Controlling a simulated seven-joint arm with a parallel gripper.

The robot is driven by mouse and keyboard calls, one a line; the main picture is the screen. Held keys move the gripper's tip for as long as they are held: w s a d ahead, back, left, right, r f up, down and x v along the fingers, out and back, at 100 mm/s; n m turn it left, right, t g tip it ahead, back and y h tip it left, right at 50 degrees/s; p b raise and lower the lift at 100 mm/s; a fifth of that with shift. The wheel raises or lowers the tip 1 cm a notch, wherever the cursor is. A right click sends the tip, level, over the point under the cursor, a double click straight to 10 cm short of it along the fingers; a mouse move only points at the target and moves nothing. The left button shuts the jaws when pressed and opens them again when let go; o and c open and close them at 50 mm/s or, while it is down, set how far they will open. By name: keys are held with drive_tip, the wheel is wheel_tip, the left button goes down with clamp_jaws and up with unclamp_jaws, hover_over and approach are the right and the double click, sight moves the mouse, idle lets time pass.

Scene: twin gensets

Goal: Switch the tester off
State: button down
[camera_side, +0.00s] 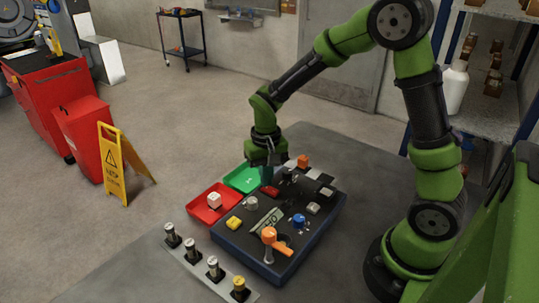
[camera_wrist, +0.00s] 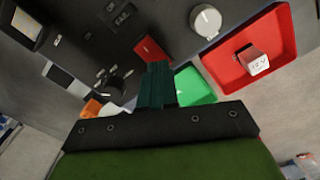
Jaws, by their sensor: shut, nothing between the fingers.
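The dark panel box (camera_side: 310,236) on the table carries several controls; I cannot tell which part is the tester. A red switch (camera_side: 269,190) sits near its back left edge, and it also shows in the wrist view (camera_wrist: 150,49). A black knob (camera_side: 289,179) is to its right, also in the wrist view (camera_wrist: 108,88). A grey-white round knob (camera_side: 251,202) is nearer the front left, also in the wrist view (camera_wrist: 205,20). My gripper (camera_side: 270,172) is shut and empty, pointing down by the red switch. In the wrist view its fingertips (camera_wrist: 155,68) appear close to that switch; contact is unclear.
A red tray (camera_side: 201,209) with a pale cube (camera_side: 214,200) and a green tray (camera_side: 236,181) lie left of the box. An orange lever (camera_side: 277,241), blue knob (camera_side: 298,220) and yellow button (camera_side: 234,223) are on the panel. Several posts stand on a front strip (camera_side: 203,268).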

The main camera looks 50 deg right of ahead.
drive_tip(key=shift+r, duration=3)
drive_tip(key=shift+s+a+f, duration=0.1)
drive_tip(key=shift+s+f, duration=0.1)
drive_tip(key=shift+f, duration=0.1)
drive_tip(key=s+a+r+n+t+y, duration=0.2)
drive_tip(key=s+r+t, duration=0.5)
drive_tip(key=s+r, duration=0.5)
drive_tip(key=shift+s+a+r, duration=0.25)
drive_tip(key=shift+s+a, duration=0.4)
